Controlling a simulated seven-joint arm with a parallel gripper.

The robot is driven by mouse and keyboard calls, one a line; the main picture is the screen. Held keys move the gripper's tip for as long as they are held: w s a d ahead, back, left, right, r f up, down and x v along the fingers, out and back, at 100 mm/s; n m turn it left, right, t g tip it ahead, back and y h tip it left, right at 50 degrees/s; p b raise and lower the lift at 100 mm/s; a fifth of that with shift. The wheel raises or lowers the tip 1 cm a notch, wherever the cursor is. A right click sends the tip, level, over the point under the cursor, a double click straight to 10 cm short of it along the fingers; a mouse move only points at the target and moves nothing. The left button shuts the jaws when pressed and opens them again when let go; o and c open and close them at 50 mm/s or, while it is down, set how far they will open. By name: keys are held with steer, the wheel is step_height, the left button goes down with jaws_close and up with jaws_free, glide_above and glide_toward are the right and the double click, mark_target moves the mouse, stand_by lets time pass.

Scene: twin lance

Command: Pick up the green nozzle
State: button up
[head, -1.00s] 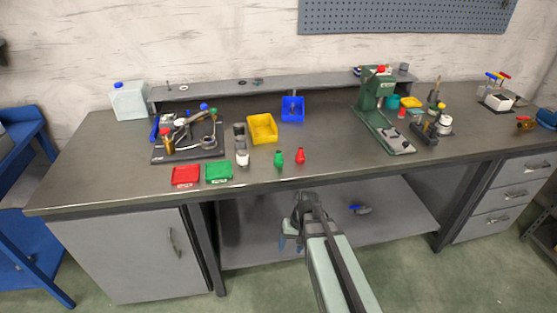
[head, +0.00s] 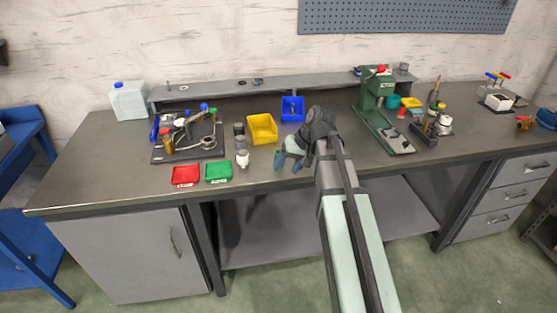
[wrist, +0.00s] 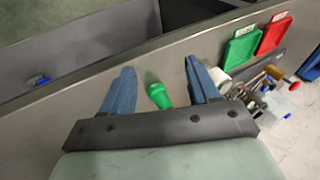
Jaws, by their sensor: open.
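The green nozzle (wrist: 158,96) shows in the wrist view between the two blue fingers of my gripper (wrist: 160,66). It is on the bench top, and I see a gap on each side of it. The fingers are spread and hold nothing. In the head view my gripper (head: 287,162) is over the front part of the bench, and the green nozzle is hidden behind it. How high the fingertips are above the bench is hard to tell.
A green tray (head: 218,172) and a red tray (head: 186,176) lie left along the front edge. A white bottle (head: 242,159), a yellow bin (head: 262,128) and a blue bin (head: 292,108) stand near. A green press (head: 373,98) stands right. The red nozzle is hidden.

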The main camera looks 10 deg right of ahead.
step_height(320, 180, up, 5)
steer(key=w, duration=0.2)
steer(key=n+g+h, duration=0.1)
steer(key=n+h, duration=0.1)
steer(key=h, duration=0.2)
glide_toward(278, 152)
step_height(278, 152, down, 5)
steer(key=shift+w+a+f, duration=0.1)
steer(key=shift+w+f, duration=0.1)
steer(key=shift+f, duration=0.75)
steer(key=shift+w+f, duration=0.15)
steer(key=shift+f, duration=0.75)
steer(key=shift+w+a+f, duration=0.1)
steer(key=shift+w+f, duration=0.1)
steer(key=shift+f, duration=0.75)
steer(key=shift+c, duration=0.2)
jaws_close()
